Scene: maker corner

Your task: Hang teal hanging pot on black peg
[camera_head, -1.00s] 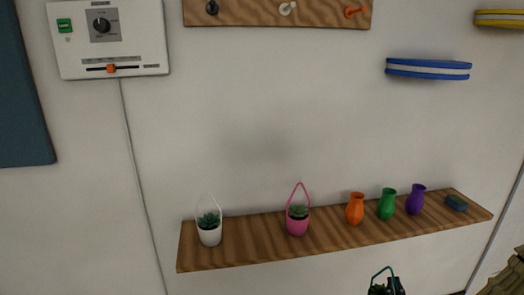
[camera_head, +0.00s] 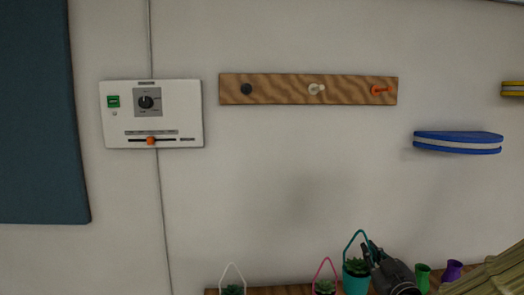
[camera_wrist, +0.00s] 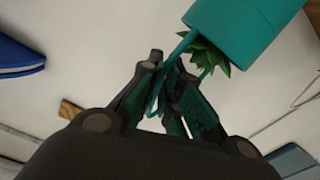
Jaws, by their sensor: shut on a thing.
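The black peg (camera_head: 246,89) is the left one on the wooden peg board (camera_head: 270,91) on the wall. The teal hanging pot (camera_head: 356,283) with a green plant hangs by its teal handle from my gripper (camera_head: 367,252), low in front of the shelf. In the wrist view the teal pot (camera_wrist: 245,22) shows at the top right, and my gripper (camera_wrist: 168,75) is shut on its handle. The gripper and pot are below and to the right of the black peg, well apart from it.
A white peg (camera_head: 316,89) and an orange peg (camera_head: 380,90) share the board. White and pink hanging pots and green (camera_head: 422,277) and purple (camera_head: 452,270) vases stand on the wooden shelf (camera_head: 285,290). A control panel (camera_head: 180,115) is left of the board; a blue wall piece (camera_head: 458,139) is right. The wall between is clear.

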